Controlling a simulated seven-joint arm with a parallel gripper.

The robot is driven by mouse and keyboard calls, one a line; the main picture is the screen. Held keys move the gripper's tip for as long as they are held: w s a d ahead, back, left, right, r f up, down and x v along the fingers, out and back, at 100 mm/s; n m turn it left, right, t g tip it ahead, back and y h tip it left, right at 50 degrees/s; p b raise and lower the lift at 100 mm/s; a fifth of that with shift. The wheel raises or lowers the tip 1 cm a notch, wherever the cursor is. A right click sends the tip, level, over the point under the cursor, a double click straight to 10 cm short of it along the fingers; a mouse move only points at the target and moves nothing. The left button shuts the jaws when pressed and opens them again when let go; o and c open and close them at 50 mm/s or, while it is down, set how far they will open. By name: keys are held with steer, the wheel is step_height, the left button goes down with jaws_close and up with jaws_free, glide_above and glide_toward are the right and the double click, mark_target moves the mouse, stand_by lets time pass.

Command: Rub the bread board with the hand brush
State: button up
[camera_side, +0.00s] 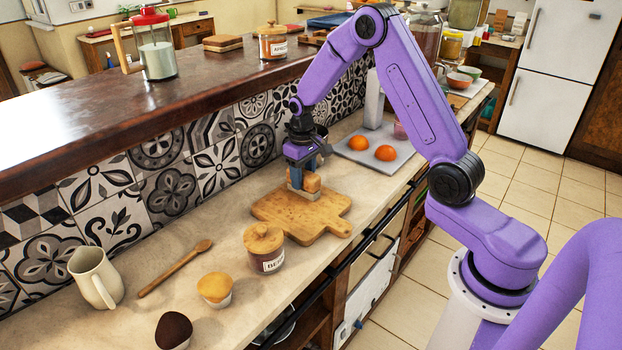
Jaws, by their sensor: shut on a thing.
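The bread board (305,221) is a light wooden board with a handle. It lies flat on the counter, its handle pointing to the right. My gripper (303,172) points down over the board's far part and is shut on the hand brush (312,183), a small wooden block with a pale lower part. The brush is at the board's far edge region and appears to touch the surface, though the exact contact is hard to tell. The gripper fingers hide part of the brush.
A lidded jar (266,250) stands close to the board's near left edge. A grey tray (376,149) with two oranges lies behind right. A wooden spoon (176,268), cream mug (95,277) and two muffins (214,288) are left and in front. The tiled wall rises behind.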

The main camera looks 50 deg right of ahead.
steer(key=shift+w, duration=0.5)
steer(key=shift+a, duration=0.75)
steer(key=shift+s, duration=5.15)
steer(key=shift+s+a, duration=0.1)
steer(key=shift+a, duration=0.6)
steer(key=shift+w+a, duration=0.15)
steer(key=shift+w, duration=5.05)
steer(key=shift+w+a, duration=0.1)
steer(key=shift+a, duration=0.5)
steer(key=shift+s+a, duration=0.15)
steer(key=shift+s, duration=5)
steer(key=shift+s+a, duration=0.2)
steer(key=shift+w+a, duration=0.2)
steer(key=shift+a, duration=0.45)
steer(key=shift+w, duration=4.95)
steer(key=shift+w+a, duration=0.1)
steer(key=shift+w, duration=0.15)
steer(key=shift+s+a, duration=0.15)
steer(key=shift+a, duration=0.55)
steer(key=shift+s+r, duration=0.1)
steer(key=shift+s, duration=5.15)
step_height(320, 180, up, 8)
